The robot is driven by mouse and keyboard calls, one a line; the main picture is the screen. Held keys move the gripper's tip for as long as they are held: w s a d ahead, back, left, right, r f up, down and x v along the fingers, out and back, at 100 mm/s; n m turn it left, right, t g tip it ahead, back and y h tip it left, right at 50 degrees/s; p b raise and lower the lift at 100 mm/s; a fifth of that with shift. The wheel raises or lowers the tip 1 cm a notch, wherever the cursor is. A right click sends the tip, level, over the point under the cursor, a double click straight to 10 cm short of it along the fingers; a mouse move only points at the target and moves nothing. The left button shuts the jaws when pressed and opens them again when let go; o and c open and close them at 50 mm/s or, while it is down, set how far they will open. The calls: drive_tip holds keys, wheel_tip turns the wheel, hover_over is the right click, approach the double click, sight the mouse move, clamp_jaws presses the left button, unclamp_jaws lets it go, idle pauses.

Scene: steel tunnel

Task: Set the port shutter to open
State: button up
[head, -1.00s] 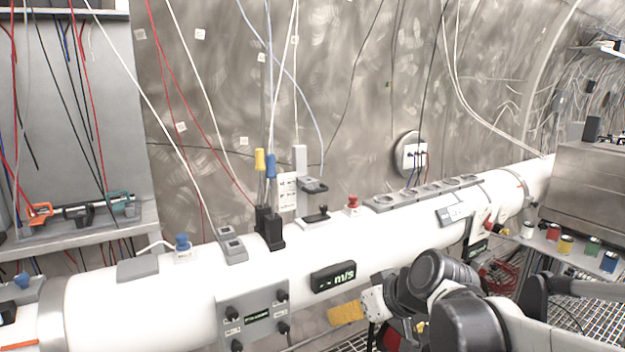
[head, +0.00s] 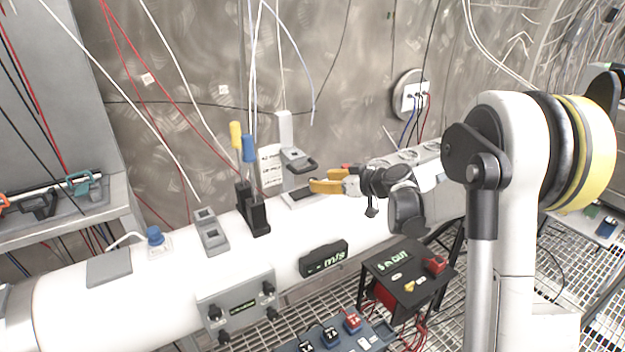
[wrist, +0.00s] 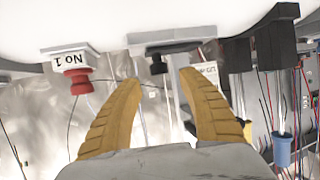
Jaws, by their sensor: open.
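What I take to be the port shutter is a small plate (head: 300,197) on top of the white tube, just in front of a grey upright stand. In the wrist view the plate (wrist: 172,38) appears upside down with a dark knob (wrist: 157,65) on it. My gripper (head: 314,181) has yellow fingers and is at the plate's right side in the head view. In the wrist view the gripper (wrist: 160,78) is open, with the knob between and beyond its fingertips. I see no contact. The fingers hide part of the plate in the head view, and I cannot read the shutter's setting.
A red knob (wrist: 76,80) labelled No 1 is close beside one finger. The grey stand (head: 285,130) is just behind the gripper. Yellow (head: 236,137) and blue (head: 248,150) handles stand left of the plate. Several cables hang behind the tube (head: 130,300).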

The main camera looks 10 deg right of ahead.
sight(314, 179)
drive_tip(key=shift+x, duration=2.4)
drive_tip(key=shift+r, duration=0.1)
clamp_jaws()
drive_tip(key=shift+d, duration=0.1)
